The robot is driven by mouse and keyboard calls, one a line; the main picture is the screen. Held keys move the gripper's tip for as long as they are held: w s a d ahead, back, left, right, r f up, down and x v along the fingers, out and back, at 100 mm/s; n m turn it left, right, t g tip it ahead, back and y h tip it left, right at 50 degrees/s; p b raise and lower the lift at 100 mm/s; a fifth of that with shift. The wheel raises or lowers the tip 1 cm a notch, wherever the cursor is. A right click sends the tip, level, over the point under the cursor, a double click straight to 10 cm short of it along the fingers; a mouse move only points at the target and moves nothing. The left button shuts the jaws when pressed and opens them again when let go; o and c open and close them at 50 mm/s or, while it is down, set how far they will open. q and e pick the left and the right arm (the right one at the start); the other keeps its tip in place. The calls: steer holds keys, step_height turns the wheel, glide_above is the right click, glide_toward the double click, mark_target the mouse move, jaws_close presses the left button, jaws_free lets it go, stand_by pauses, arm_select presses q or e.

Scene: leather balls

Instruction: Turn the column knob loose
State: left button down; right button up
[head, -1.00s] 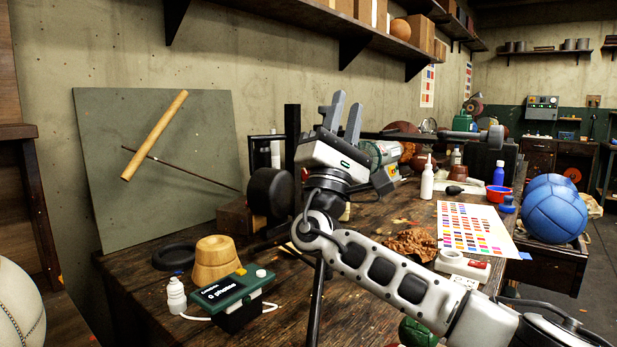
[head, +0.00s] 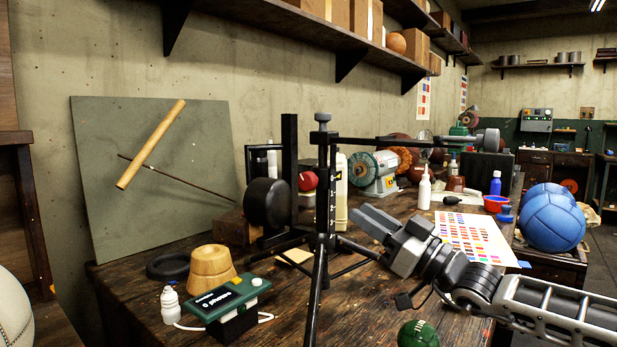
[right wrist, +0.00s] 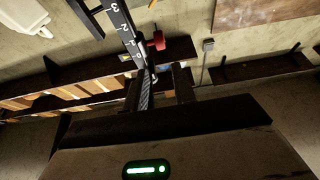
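A black tripod stand (head: 322,225) with a column marked in white numbers stands at the near side of the bench. A red knob (head: 308,181) sits on the left of its column; the red knob also shows beside the numbered column in the right wrist view (right wrist: 156,42). My right gripper (head: 366,220) is to the right of the column and below the knob, pointing up and left, apart from the knob. Its fingers are open with a gap and nothing gripped; in the right wrist view they (right wrist: 158,85) show with the column beyond. My left gripper is not in view.
A horizontal arm (head: 400,140) reaches right from the column's top. A wooden block (head: 212,267), a green photo device (head: 228,298) and a white bottle (head: 170,304) stand at the left. A colour chart (head: 470,240) lies at the right, and a green ball (head: 418,334) is in front.

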mark_target(316, 182)
steer(key=p+x, duration=0.2)
steer(key=x, duration=1.2)
steer(key=shift+r+p, duration=0.15)
steer(key=shift+p, duration=0.15)
jaws_close()
